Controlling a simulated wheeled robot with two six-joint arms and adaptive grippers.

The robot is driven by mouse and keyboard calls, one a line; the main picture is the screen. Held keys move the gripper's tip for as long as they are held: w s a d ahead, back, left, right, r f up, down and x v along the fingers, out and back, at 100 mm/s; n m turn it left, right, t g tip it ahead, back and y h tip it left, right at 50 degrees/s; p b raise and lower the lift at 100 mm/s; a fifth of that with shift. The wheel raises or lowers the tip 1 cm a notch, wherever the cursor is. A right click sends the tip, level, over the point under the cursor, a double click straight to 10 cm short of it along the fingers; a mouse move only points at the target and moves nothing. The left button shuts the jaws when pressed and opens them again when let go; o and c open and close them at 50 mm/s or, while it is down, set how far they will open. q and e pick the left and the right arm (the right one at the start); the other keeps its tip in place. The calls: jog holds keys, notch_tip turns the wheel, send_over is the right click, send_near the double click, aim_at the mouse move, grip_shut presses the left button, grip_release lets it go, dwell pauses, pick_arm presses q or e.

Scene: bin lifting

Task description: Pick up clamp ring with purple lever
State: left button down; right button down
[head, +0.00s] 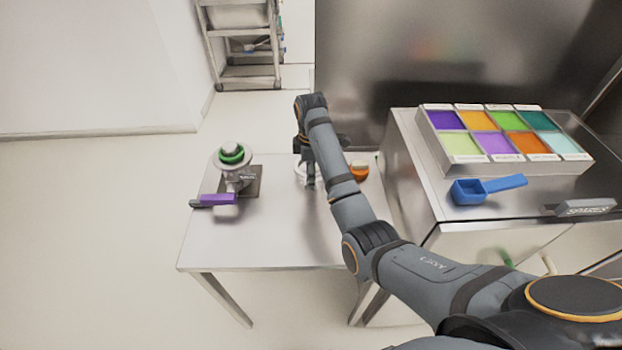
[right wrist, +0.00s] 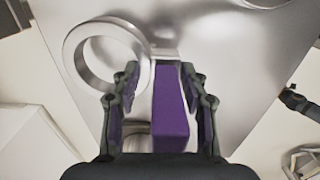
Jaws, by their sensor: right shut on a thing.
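In the right wrist view, a metal clamp ring (right wrist: 72,58) with a thick purple lever (right wrist: 170,105) lies over a shiny metal surface. The lever sits between the two fingers of my right gripper (right wrist: 160,90), which is shut on it, and the ring sticks out beyond the fingers to the left. In the head view, my right gripper (head: 308,175) is low over the small table, pointing down. A pale rim of a ring (head: 299,172) shows beside it; the lever is hidden there. My left gripper is not in view.
A metal stand with a green band (head: 231,155) and a purple-handled piece (head: 218,199) stands on the left of the small table (head: 225,250). An orange item (head: 359,171) is right of my gripper. The right counter holds a colour-compartment tray (head: 470,166) and a blue scoop (head: 468,192).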

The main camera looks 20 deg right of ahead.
jog(key=s+r+p, duration=1)
jog(key=s+p, duration=0.4)
jog(key=p, duration=0.2)
jog(key=shift+d+r+p, duration=0.2)
jog(key=shift+r+p, duration=0.1)
